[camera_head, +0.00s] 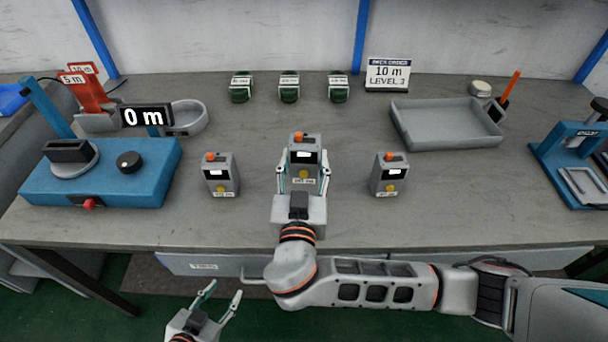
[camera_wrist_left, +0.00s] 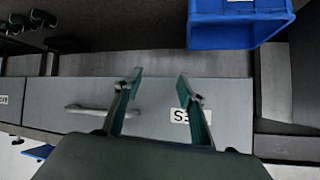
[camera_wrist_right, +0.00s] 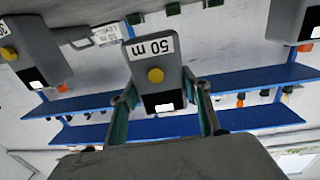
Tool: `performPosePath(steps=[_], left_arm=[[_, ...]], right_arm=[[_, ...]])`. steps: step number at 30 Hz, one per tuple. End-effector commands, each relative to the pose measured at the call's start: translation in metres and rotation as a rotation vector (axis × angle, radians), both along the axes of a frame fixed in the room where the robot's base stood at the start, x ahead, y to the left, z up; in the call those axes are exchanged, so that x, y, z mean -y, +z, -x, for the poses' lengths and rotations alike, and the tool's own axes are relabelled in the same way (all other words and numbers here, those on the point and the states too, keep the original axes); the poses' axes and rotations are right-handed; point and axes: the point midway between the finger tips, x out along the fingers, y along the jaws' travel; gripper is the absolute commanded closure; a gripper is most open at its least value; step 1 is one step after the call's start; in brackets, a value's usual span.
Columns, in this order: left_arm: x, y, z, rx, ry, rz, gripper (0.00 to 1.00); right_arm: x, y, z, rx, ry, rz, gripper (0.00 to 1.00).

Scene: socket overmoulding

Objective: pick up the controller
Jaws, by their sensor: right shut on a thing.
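Three grey controllers, each with an orange knob, a small white screen and a yellow button, are in a row: left (camera_head: 220,174), middle (camera_head: 304,156) and right (camera_head: 390,174). My right gripper (camera_head: 303,180) is shut on the middle controller, with one finger on each side. In the right wrist view this controller (camera_wrist_right: 155,75) carries a "50 m" label and sits between the fingers (camera_wrist_right: 160,105). Whether its base touches the table is hard to tell. My left gripper (camera_head: 218,297) is open and empty, low in front of the table; its spread fingers show in the left wrist view (camera_wrist_left: 158,85).
A blue device (camera_head: 100,185) with a "0 m" display (camera_head: 147,116) stands at the left. Several green coils (camera_head: 289,93) and a "10 m LEVEL 2" sign (camera_head: 388,74) stand at the back. A grey tray (camera_head: 450,142) and a blue press (camera_head: 570,165) are at the right.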

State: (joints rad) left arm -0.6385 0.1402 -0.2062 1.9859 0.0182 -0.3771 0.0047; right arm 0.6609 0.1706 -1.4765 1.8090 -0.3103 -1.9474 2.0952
Motion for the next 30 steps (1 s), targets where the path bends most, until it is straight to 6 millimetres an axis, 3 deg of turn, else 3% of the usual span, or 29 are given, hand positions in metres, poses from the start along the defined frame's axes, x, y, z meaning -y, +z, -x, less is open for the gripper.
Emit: performPosePath(steps=[6,13,19,29,30], left_arm=[[0.001,0.002,0.002,-0.004,0.0,0.005,0.6],[0.002,0.004,0.003,-0.005,0.0,0.009,0.6],[0.003,0.003,0.004,-0.009,0.001,0.01,0.6],[0.003,0.002,0.005,-0.012,0.0,0.01,0.6],[0.003,0.002,0.005,-0.012,0.0,0.01,0.6]], right_arm=[[-0.001,0.064,0.001,0.002,0.001,-0.01,0.78],[0.0,0.11,0.0,0.001,0.0,-0.006,0.78],[0.0,0.128,0.0,0.001,0.001,-0.003,0.78],[0.0,0.132,0.0,0.001,0.0,-0.001,0.78],[0.0,0.132,0.0,0.001,0.0,-0.001,0.56]])
